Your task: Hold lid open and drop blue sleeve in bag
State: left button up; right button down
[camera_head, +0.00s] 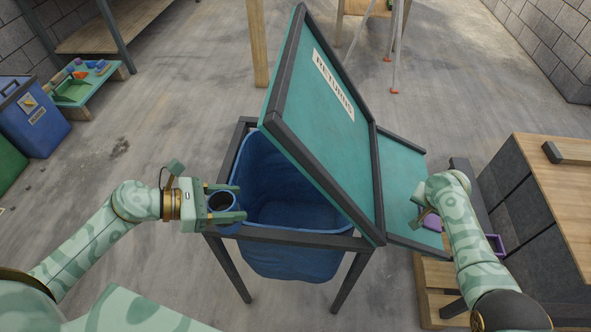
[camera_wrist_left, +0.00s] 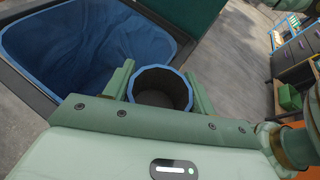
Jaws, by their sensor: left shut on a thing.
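My left gripper (camera_head: 238,202) is shut on the blue sleeve (camera_head: 222,201), a short open tube with a blue rim. It holds the sleeve at the left edge of the bag's frame. The left wrist view shows the sleeve (camera_wrist_left: 162,88) between the two fingers, beside the bag's mouth. The blue bag (camera_head: 290,262) hangs open in a dark frame; its inside looks empty where visible. The teal lid (camera_head: 320,125), labelled RETURNS, stands tilted up over the bag's right side. My right arm reaches to the panel right of the lid; its fingers are not clearly visible.
A wooden-topped cabinet (camera_head: 562,185) stands at the right. A purple item (camera_head: 432,222) lies near my right wrist. A blue bin (camera_head: 34,118) and a low bench with small coloured items (camera_head: 82,84) stand at the left. The floor between is clear.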

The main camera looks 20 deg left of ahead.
pick_arm(q)
jog(key=w, duration=1.8)
jog(key=shift+a, duration=0.15)
jog(key=o, duration=1.3)
jog(key=s, duration=2.4)
notch_tip(320, 180, up, 21)
jog(key=p, duration=1.8)
jog(key=shift+t+p, duration=0.3)
jog(key=shift+p, duration=0.1)
pick_arm(e)
notch_tip(320, 180, up, 21)
jog(key=shift+f, duration=0.2)
